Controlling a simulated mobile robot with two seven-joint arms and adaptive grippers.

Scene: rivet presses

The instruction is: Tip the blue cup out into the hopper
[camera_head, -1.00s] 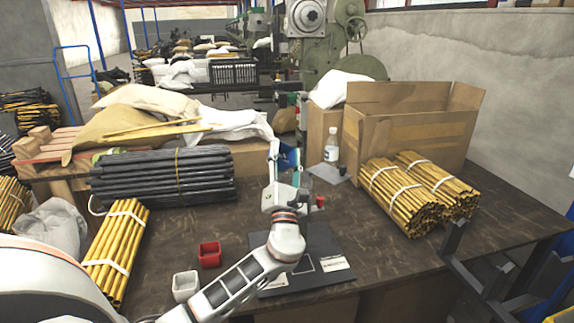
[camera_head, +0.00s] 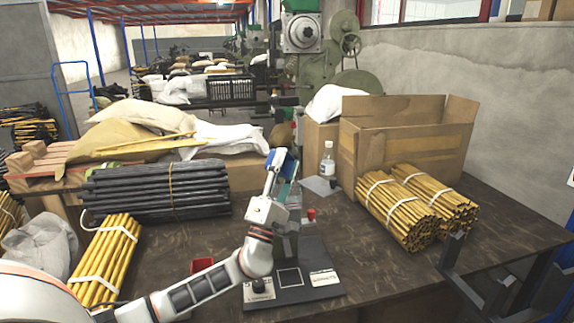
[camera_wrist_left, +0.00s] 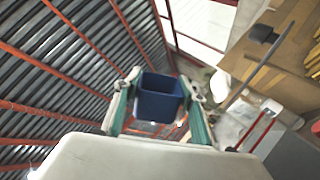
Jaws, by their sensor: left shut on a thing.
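My left gripper (camera_head: 283,163) is raised over the dark press plate (camera_head: 312,262), its fingers pointing up. It is shut on the blue cup (camera_head: 270,158), which is tilted. The left wrist view shows the cup (camera_wrist_left: 160,98) between both green-padded fingers (camera_wrist_left: 160,108), its dark open mouth partly visible. Its contents cannot be made out. A grey press column (camera_head: 288,245) with a clear part (camera_head: 294,195) at its top stands just behind and below the gripper. I cannot tell for sure whether the clear part is the hopper. My right gripper is out of view.
A red cup (camera_head: 202,265) stands left of the plate, partly behind my arm. A red knob (camera_head: 311,214) is beside the press. A bottle (camera_head: 328,158), a cardboard box (camera_head: 405,140) and rod bundles (camera_head: 408,215) stand right. Dark tubes (camera_head: 135,192) lie left.

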